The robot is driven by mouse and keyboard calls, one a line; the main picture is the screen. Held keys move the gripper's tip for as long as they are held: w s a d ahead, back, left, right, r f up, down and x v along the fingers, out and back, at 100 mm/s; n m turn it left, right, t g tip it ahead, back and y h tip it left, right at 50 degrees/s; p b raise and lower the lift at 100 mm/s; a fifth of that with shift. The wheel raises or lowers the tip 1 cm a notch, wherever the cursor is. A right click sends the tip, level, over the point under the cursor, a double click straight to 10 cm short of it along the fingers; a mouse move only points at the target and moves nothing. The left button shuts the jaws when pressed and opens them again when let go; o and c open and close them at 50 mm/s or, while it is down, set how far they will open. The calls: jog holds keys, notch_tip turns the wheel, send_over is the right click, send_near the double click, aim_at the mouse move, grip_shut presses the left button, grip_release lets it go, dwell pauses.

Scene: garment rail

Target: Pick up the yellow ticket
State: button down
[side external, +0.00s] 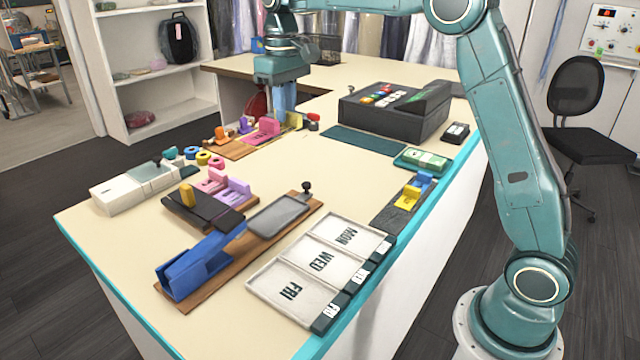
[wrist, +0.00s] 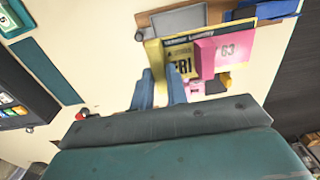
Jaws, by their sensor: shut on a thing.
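The yellow ticket (wrist: 181,66) shows black lettering reading FRI in the wrist view. Whether the yellow ticket is clear of the wooden board (side external: 238,151) below cannot be told.
A dark green mat (side external: 362,140) and a black cash register (side external: 392,112) are right of my gripper. White trays (side external: 290,287) marked MON, WED and FRI lie at the near edge, with a blue stapler-like tool (side external: 187,275) left of them.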

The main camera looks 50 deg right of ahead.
jog(key=shift+r, duration=0.2)
jog(key=shift+r, duration=2.3)
